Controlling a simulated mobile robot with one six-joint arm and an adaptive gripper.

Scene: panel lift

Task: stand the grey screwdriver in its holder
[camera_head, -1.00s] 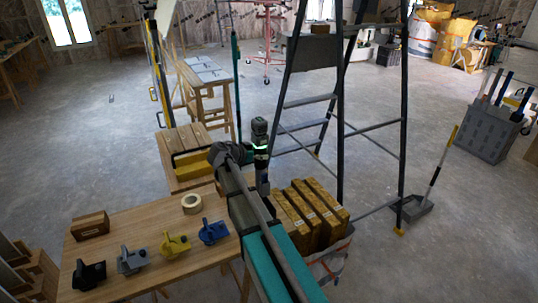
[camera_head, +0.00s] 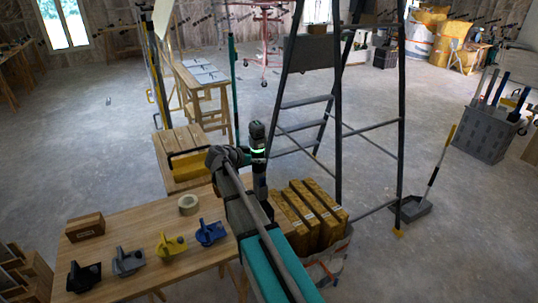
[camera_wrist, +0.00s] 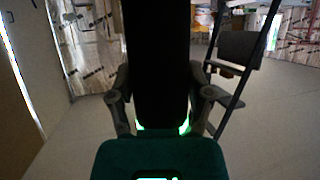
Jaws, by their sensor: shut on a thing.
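My gripper (camera_head: 257,136) is in front of my body, beyond the workbench. In the wrist view my gripper (camera_wrist: 162,95) is shut on a long dark thing (camera_wrist: 160,50), which looks black in shadow and runs away from the camera between the fingers. Its far end is out of view, and I cannot tell its true colour. On the workbench, a grey holder-like piece (camera_head: 127,262) stands in a row between a black one (camera_head: 83,276) and a yellow one (camera_head: 171,246), with a blue one (camera_head: 210,232) at the right. The held thing is well apart from them.
The workbench (camera_head: 135,228) also bears a brown box (camera_head: 85,226) and a tape roll (camera_head: 188,204). A stepladder (camera_head: 306,101) stands beyond, with a dustpan (camera_head: 411,209) and grey crate (camera_head: 485,131) further right. Open floor lies left.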

